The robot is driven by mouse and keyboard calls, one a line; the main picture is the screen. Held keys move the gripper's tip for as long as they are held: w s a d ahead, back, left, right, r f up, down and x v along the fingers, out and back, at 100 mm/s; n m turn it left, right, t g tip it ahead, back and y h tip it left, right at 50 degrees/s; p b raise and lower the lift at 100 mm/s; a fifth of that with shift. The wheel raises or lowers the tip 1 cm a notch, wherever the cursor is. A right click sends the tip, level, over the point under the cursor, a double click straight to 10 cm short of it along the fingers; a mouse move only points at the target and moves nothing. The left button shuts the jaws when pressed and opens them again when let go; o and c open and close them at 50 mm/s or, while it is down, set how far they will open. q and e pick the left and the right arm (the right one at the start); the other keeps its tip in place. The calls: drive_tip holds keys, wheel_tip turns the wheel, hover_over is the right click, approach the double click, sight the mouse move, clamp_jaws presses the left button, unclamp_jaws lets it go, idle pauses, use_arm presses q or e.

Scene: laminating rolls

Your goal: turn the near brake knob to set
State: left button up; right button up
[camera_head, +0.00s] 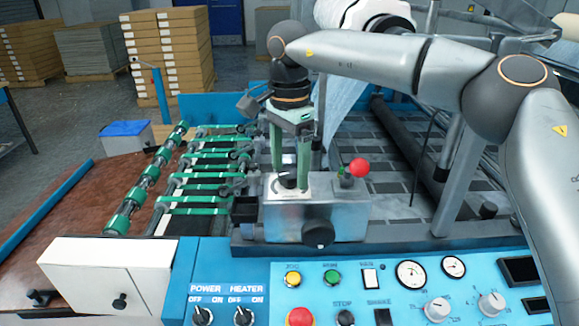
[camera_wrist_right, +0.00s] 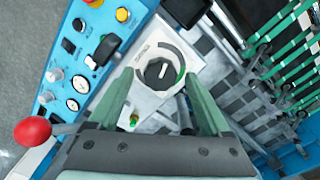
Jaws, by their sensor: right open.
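A dark round knob (camera_head: 288,182) sits on a white dial plate on top of a grey metal box (camera_head: 282,222). In the right wrist view the same knob (camera_wrist_right: 160,73) has a pale pointer bar and a grey and green ring around part of it. My right gripper (camera_head: 290,180) points down with its green fingers apart, one on each side of this knob. In the wrist view the right gripper (camera_wrist_right: 157,78) shows no clear contact with it. A second black knob (camera_head: 319,235) is on the box's front face. My left gripper is not in view.
A red ball-ended lever (camera_head: 359,168) stands just right of the gripper. The blue control panel (camera_head: 262,270) with buttons, gauges and switches lies in front. Green-banded rollers (camera_head: 205,180) are on the left, and a dark roller (camera_head: 410,150) is at the right.

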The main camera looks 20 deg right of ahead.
drive_tip(key=shift+f, duration=0.2)
drive_tip(key=shift+c, duration=0.2)
clamp_jaws()
idle(0.4)
